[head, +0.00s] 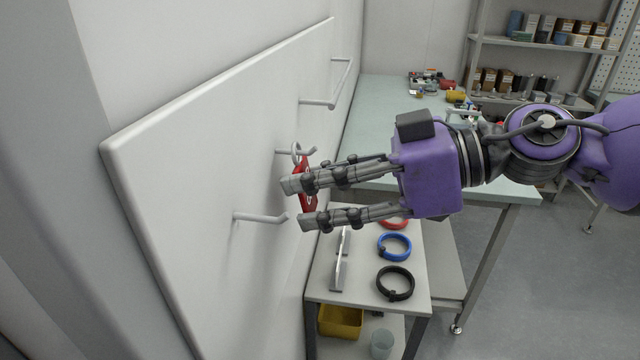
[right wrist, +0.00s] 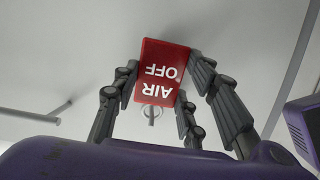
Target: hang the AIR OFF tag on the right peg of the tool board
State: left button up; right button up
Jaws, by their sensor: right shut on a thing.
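The white tool board (head: 190,150) runs along the wall at the left of the head view. A near peg (head: 258,217) and a farther, right peg (head: 283,151) stick out from it. My right gripper (head: 298,204) is shut on the red AIR OFF tag (head: 304,168), in front of the board. In the right wrist view the tag (right wrist: 162,70) sits between the fingers, its lettering upside down. Its ring (head: 296,152) overlaps the right peg in the head view; I cannot tell whether it is around the peg. Fingers partly hide the tag. My left gripper is not in view.
A bent rail (head: 318,104) sticks out from the board beyond the right peg. Below the gripper, a small table (head: 360,290) holds blue (head: 394,247), black (head: 396,284) and red rings. A long bench (head: 385,120) and shelves (head: 540,45) stand behind.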

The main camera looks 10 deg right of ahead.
jog(key=o, duration=1.1)
